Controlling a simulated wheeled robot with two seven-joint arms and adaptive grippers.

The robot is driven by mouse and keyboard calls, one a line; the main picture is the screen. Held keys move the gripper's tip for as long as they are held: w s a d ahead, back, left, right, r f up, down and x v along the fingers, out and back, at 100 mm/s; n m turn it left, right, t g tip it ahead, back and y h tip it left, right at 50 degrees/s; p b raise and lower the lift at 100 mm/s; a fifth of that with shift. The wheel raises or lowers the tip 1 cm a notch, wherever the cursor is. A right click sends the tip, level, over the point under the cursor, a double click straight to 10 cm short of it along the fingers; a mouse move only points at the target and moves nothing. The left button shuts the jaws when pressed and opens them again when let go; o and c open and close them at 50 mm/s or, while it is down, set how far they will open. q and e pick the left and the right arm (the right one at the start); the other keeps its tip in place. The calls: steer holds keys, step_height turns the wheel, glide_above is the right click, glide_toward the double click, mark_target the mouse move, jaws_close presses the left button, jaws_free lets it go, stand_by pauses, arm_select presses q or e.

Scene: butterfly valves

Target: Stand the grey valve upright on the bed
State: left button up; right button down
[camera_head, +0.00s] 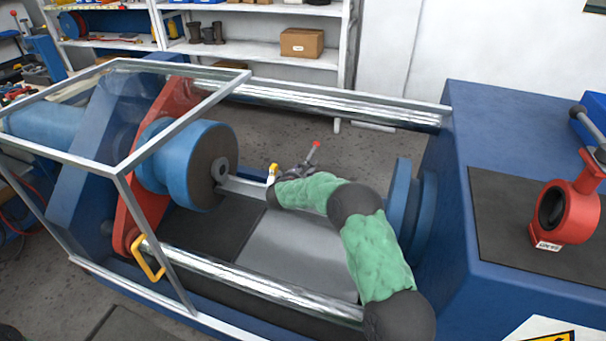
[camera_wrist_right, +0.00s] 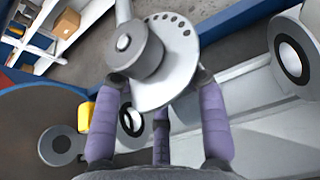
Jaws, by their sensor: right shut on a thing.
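The grey valve is mostly hidden by my right arm in the head view; a thin lever with a red tip (camera_head: 314,146) sticks up beyond the gripper. In the right wrist view, the grey valve's holed top plate and hub (camera_wrist_right: 152,65) sit between the purple fingers of my right gripper (camera_wrist_right: 160,110), which is shut on the valve. In the head view this gripper (camera_head: 284,174) is over the far side of the bed (camera_head: 310,260). The valve's body is largely hidden, so I cannot tell its tilt or whether it touches the bed. My left gripper is not in view.
A blue round head (camera_head: 190,165) with a dark face stands left of the bed, a blue disc (camera_head: 400,205) right. Bright rails (camera_head: 250,278) run along both sides. A clear framed guard (camera_head: 120,165) covers the left end. A red valve (camera_head: 567,210) stands on a dark mat (camera_head: 500,220).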

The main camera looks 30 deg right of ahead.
steer(key=shift+f, duration=0.75)
stand_by(2.9)
steer(key=c, duration=1.2)
jaws_free()
steer(key=shift+f, duration=0.2)
steer(key=shift+o, duration=0.7)
steer(key=shift+s+a, duration=0.1)
